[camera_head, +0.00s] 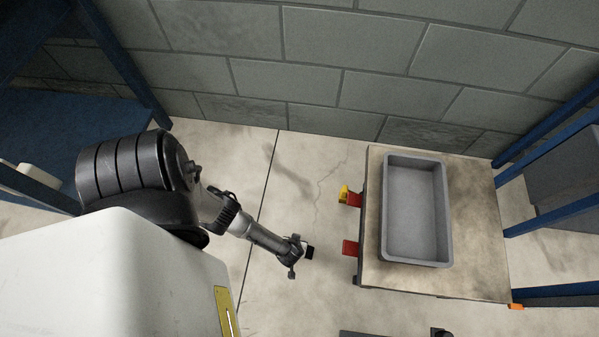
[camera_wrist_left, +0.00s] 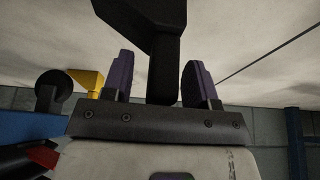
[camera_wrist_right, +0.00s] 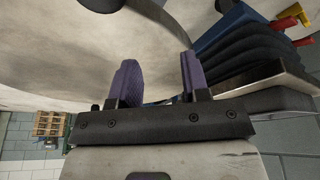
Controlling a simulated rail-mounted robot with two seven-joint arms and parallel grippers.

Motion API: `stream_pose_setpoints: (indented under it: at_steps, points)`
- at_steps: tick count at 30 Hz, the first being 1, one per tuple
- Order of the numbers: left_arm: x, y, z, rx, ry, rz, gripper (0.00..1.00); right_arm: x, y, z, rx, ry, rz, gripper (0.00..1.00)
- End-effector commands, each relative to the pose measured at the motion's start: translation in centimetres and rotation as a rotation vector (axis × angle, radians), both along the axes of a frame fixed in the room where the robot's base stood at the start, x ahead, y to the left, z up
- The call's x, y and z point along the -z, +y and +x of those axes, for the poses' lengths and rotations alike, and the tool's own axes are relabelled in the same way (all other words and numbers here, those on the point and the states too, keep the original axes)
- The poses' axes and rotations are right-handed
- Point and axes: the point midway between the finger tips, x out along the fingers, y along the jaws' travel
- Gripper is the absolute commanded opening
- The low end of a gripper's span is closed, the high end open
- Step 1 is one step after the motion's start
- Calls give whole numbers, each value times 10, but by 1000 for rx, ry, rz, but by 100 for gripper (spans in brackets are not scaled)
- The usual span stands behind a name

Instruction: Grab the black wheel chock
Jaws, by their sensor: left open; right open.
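The black wheel chock (camera_head: 309,252) shows small in the head view, just off the tip of my left gripper (camera_head: 299,256). In the left wrist view the chock (camera_wrist_left: 140,18) is a dark block at the top with a narrower stem running down between the two purple fingers. The left fingers stand open, one on each side of the stem, with gaps visible. My right gripper (camera_wrist_right: 158,65) is open and empty in the right wrist view. It is not made out in the head view.
A low platform (camera_head: 375,270) carries a grey tray (camera_head: 447,215). A yellow-and-red piece (camera_head: 350,195) and a red piece (camera_head: 350,247) sit at its left edge. A yellow piece (camera_wrist_left: 88,82) also shows in the left wrist view. Blue racks (camera_head: 560,145) stand at right.

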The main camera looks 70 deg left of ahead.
Motion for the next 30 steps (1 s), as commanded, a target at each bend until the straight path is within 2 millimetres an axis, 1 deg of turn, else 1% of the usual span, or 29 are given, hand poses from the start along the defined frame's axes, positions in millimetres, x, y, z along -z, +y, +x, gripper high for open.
stream_pose_setpoints:
  at_steps: [4, 20, 21, 30]
  points:
    - [0, 0, 0, 0, 0, 0, 52, -1, 0, 0, -1, 0, -1, 43]
    - [0, 0, 0, 0, 0, 0, 2, 0, -3, 0, -8, -1, -12, 43]
    - [0, 0, 0, 0, 0, 0, 0, 0, -3, 0, -8, -1, -12, 43]
    - [-1, 0, 0, 0, 0, 0, 0, -1, -2, 0, -4, 0, -7, 43]
